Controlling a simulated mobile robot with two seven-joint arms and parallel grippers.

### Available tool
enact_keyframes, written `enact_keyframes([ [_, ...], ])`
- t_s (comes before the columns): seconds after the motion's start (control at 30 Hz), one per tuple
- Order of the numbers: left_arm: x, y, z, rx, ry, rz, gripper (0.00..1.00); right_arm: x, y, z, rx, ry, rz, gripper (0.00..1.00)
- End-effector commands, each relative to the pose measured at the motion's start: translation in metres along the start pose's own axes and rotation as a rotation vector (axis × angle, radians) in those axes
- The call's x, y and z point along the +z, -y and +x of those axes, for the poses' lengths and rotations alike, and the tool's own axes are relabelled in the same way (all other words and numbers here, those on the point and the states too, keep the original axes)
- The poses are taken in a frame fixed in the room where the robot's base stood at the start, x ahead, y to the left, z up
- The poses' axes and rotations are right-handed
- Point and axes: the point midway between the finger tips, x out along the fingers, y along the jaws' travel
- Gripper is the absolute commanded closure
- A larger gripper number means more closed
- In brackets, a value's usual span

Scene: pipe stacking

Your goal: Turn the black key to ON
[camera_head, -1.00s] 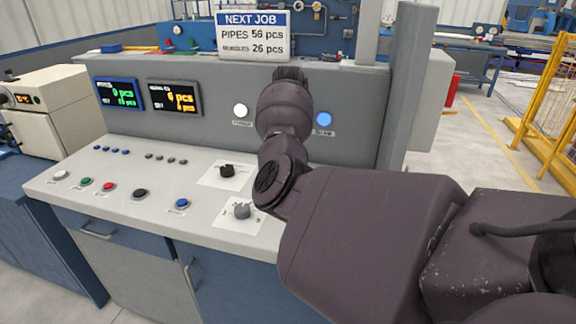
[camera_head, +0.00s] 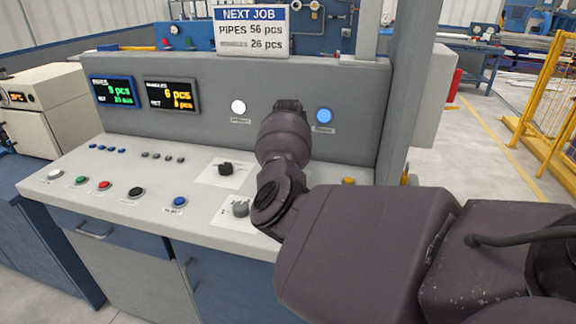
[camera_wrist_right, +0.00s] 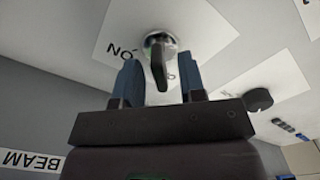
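In the right wrist view, the black key (camera_wrist_right: 158,66) sits in a round metal collar on a white plate (camera_wrist_right: 205,38). The key's handle points down the picture, toward my gripper. My right gripper (camera_wrist_right: 163,82) is open, with one blue finger on each side of the key and a visible gap on both sides. In the head view my own right arm hides the key and the gripper. My left gripper is in neither view.
A black knob (camera_head: 226,169) and a grey knob (camera_head: 241,208) stand on the console left of my right arm. Several push buttons line its front. The upright panel (camera_head: 215,118) behind carries two displays, a white button (camera_head: 238,107) and a blue button (camera_head: 324,115).

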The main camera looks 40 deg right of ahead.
Motion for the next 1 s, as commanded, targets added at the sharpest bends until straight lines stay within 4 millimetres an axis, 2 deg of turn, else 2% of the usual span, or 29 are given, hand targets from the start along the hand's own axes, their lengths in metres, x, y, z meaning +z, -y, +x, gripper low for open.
enact_keyframes([
  [0.07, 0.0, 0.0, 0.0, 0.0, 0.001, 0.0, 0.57, 0.0, 0.0, 0.0, 0.0, 0.0, 0.0, 0.64],
  [0.3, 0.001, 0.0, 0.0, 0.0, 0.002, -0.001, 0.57, 0.0, 0.0, 0.0, 0.0, 0.0, 0.0, 1.0],
  [0.67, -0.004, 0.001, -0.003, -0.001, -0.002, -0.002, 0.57, 0.001, -0.001, -0.004, 0.0, -0.001, 0.024, 1.0],
  [1.0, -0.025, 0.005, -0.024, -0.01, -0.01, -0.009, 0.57, 0.001, -0.002, -0.008, 0.002, -0.001, 0.181, 1.0],
])
